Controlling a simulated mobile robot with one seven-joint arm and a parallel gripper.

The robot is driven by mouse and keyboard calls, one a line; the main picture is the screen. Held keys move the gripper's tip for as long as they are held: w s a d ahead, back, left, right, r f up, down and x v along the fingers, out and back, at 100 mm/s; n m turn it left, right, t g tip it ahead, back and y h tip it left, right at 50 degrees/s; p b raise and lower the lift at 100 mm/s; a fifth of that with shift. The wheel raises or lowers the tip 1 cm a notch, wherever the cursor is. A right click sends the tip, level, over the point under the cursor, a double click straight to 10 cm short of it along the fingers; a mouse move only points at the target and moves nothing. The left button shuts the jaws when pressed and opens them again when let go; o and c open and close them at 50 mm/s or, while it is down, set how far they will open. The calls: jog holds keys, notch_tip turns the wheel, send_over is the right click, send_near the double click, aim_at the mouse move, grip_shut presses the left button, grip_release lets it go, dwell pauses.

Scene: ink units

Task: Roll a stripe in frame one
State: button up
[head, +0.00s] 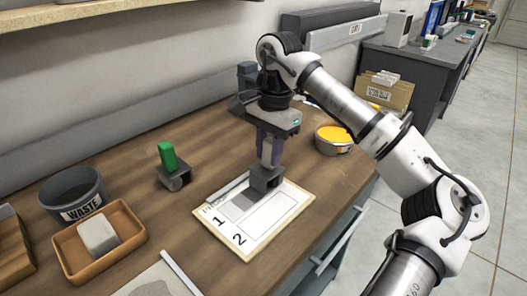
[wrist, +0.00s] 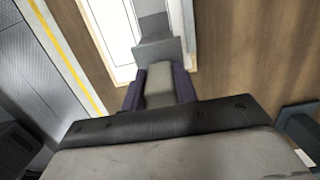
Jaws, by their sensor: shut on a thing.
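My gripper (head: 268,158) is shut on the grey handle of a roller (head: 264,181). In the wrist view the handle (wrist: 159,85) sits between the purple fingers, with the grey roller head (wrist: 158,51) beyond. The head is down at a white card (head: 270,222) with frames marked 1 and 2. It appears to touch the card in frame one, near its far right end. A grey stripe (head: 240,202) shows in frame one, from near the number 1 towards the roller. Frame two is white. The roller hides part of frame one.
A green-handled roller (head: 168,160) stands left of the card. Further left are a waste pot (head: 73,190) and a tray (head: 120,244) with a pale block. A pot of yellow ink (head: 335,134) stands at right. Bare wood lies around the card.

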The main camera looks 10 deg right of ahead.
jog(key=shift+s+a+f+b, duration=0.15)
jog(key=shift+s+a+b, duration=0.3)
jog(key=shift+s+a, duration=0.4)
jog(key=shift+s+a+b, duration=0.35)
jog(key=shift+s+a, duration=0.8)
jog(key=shift+a, duration=0.5)
jog(key=shift+s+a+b, duration=0.35)
jog(key=shift+s+a, duration=0.75)
jog(key=shift+a, duration=0.6)
jog(key=shift+s+a+b, duration=0.35)
jog(key=shift+s+a, duration=0.8)
jog(key=shift+a, duration=0.5)
notch_tip(320, 180, up, 6)
jog(key=p, duration=0.4)
jog(key=shift+f+b, duration=2.05)
jog(key=shift+f, duration=0.25)
jog(key=shift+f+b, duration=0.55)
jog(key=shift+f, duration=0.1)
jog(key=shift+r, duration=0.1)
